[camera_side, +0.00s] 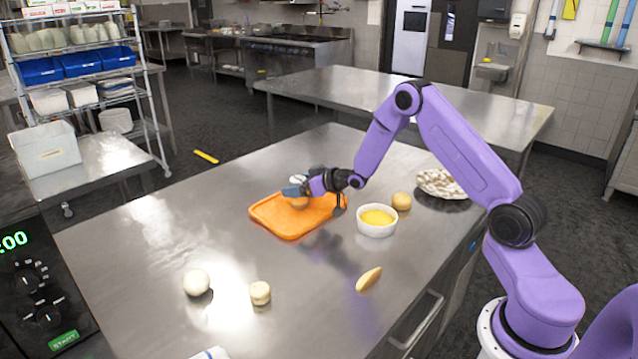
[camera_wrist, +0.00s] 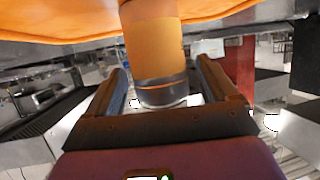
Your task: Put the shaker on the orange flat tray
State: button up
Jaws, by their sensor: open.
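The shaker (camera_side: 299,203) has a tan-orange body and a pale cap. It appears upright on the orange flat tray (camera_side: 270,212), towards its back. In the wrist view the shaker (camera_wrist: 152,38) runs from the tray (camera_wrist: 60,22) at the top of the picture down between my fingers, its clear and grey cap end nearest my palm. My gripper (camera_side: 295,190) is at the shaker's upper part in the side view, hiding some of it. In the wrist view my gripper (camera_wrist: 162,72) is open, with a gap visible on each side of the shaker.
A white bowl of yellow contents (camera_side: 377,220) stands just right of the tray. A round bun (camera_side: 402,201) and a pale patterned bowl (camera_side: 440,183) are farther right. Two pale rounds (camera_side: 197,283) (camera_side: 260,293) and a yellow wedge (camera_side: 369,279) lie in front. The counter's left is clear.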

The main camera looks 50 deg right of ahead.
jog(key=v, duration=1)
jog(key=s+a+r+n+g, duration=0.2)
jog(key=s+a+n+g, duration=0.15)
jog(key=s+a, duration=0.55)
jog(key=s+a+r+n+g, duration=0.2)
jog(key=s+a+g, duration=0.2)
jog(key=s+a, duration=0.5)
jog(key=s+r+n+g+h, duration=0.2)
jog(key=s+n+g, duration=0.3)
jog(key=s, duration=1.6)
jog(key=shift+s+a+r, duration=0.25)
jog(key=shift+a+r, duration=0.1)
jog(key=shift+r, duration=0.1)
